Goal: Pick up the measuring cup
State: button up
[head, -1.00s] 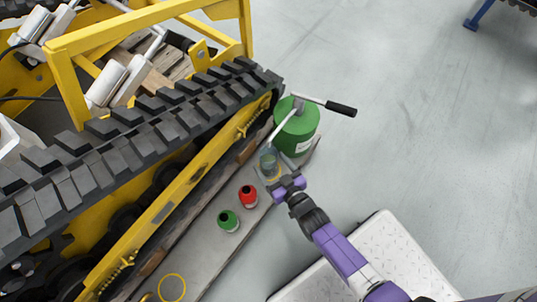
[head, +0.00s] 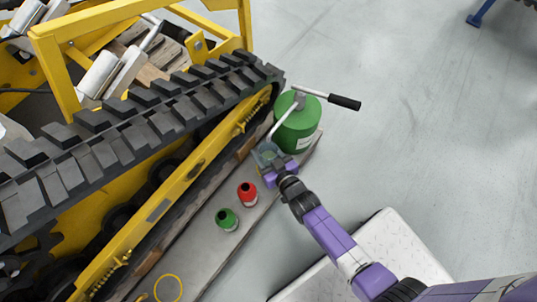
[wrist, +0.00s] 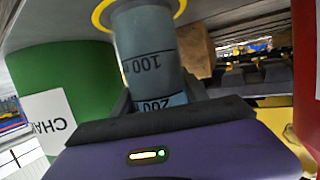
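The measuring cup (head: 266,153) is a clear grey-blue cylinder near the green can. In the wrist view the measuring cup (wrist: 150,55) shows dark "100" and "200" marks and stands between my fingers, its far end within a yellow ring (wrist: 97,16). My gripper (head: 273,166), purple with dark fingers, is at the cup in the head view. In the wrist view my gripper (wrist: 160,100) has a dark finger close along each side of the cup. Whether the fingers press on it or leave a small gap cannot be told.
A green can (head: 297,130) with a lever handle (head: 343,102) stands just beyond the cup. A red bottle (head: 247,194) and a green bottle (head: 227,220) stand on the same grey board (head: 205,250). A black track (head: 130,145) rises alongside. Open floor lies right.

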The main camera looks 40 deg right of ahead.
grip_shut()
jog(key=shift+r, duration=0.2)
jog(key=shift+r+p, duration=1.05)
jog(key=shift+r, duration=0.25)
jog(key=p, duration=0.5)
send_near(264, 148)
jog(key=s+f, duration=0.2)
jog(key=s, duration=0.6)
jog(key=shift+a+f, duration=0.2)
jog(key=shift+f, duration=0.15)
